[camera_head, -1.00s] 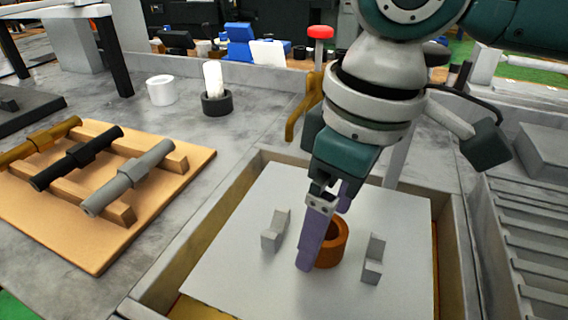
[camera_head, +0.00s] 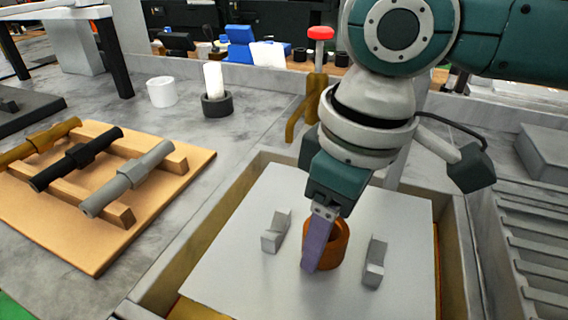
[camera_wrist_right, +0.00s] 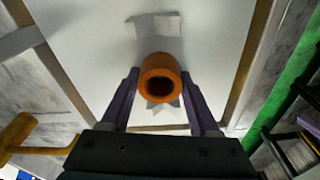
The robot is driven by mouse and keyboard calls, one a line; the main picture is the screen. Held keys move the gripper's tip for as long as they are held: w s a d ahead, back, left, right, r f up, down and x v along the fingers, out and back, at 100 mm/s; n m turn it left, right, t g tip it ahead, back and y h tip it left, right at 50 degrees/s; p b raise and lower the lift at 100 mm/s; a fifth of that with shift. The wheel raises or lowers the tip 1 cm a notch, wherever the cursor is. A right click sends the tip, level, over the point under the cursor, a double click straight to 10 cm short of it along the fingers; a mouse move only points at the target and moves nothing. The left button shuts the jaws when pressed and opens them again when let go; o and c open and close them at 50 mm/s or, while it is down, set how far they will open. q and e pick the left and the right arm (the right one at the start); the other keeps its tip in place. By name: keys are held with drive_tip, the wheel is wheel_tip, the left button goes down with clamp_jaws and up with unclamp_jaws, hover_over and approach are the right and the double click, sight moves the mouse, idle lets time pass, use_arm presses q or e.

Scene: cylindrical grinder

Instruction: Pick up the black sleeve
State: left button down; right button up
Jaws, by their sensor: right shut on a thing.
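A black, ring-shaped sleeve (camera_head: 217,106) stands on the grey bench at the upper left, around the foot of a white upright cylinder (camera_head: 213,79). My right gripper (camera_head: 322,250) is away from it, pointing down over the light grey plate (camera_head: 225,275). It is shut on an orange-brown sleeve (camera_head: 339,245), one purple finger covering part of its near side. In the right wrist view the orange sleeve (camera_wrist_right: 161,78) sits between the two fingers of the right gripper (camera_wrist_right: 160,80), its round opening facing the camera. My left gripper is not in view.
A wooden board (camera_head: 100,240) at left carries brass, black and grey shafts on rails. A white ring (camera_head: 161,91) stands beside the black sleeve. Two grey blocks (camera_head: 276,232) (camera_head: 375,262) flank the orange sleeve on the plate. A red-topped post (camera_head: 320,35) rises behind.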

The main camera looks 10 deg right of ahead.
clamp_jaws()
drive_tip(key=shift+r, duration=0.15)
